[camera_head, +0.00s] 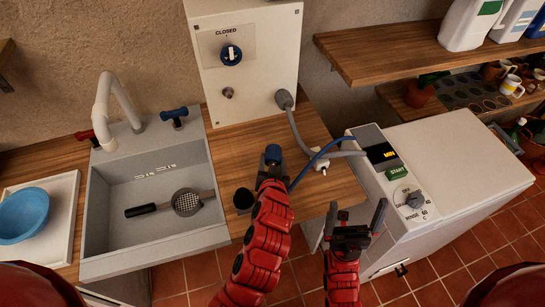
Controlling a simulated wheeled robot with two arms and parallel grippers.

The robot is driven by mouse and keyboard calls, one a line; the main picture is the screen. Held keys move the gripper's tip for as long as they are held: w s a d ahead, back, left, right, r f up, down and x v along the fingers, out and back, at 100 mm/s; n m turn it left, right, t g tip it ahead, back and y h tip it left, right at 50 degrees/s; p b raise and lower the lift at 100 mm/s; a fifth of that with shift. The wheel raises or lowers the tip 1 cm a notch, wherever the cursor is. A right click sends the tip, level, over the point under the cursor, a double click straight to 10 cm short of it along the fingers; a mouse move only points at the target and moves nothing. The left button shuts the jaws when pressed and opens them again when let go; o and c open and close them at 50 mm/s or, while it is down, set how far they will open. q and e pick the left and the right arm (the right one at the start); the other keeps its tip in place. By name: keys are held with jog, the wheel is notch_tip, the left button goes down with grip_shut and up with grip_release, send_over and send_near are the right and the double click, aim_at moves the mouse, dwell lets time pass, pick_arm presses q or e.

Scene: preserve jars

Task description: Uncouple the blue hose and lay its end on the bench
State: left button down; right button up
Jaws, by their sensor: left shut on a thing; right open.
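The blue hose (311,163) runs from the white machine (460,160) to my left gripper (271,172). My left gripper is shut on its end, and a blue fitting (273,153) shows at the fingertips. The hose end is over the wooden bench (300,140); I cannot tell whether it touches it. On the white panel (250,55), the metal spigot (228,92) is bare. My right gripper (354,222) is open and empty, in front of the machine.
A grey hose (297,132) runs from the panel to the machine. A small white fitting (320,167) and a dark cup-like thing (243,198) are on the bench. The sink (155,190) holds a strainer (187,202). Shelves (400,50) stand at right.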

pick_arm(q)
jog(key=shift+w+f, duration=0.1)
jog(key=shift+f+b, duration=0.25)
jog(key=shift+b, duration=0.4)
notch_tip(320, 180, down, 7)
jog(key=b, duration=0.6)
jog(key=shift+f, duration=0.15)
jog(key=shift+c, duration=0.7)
grip_release()
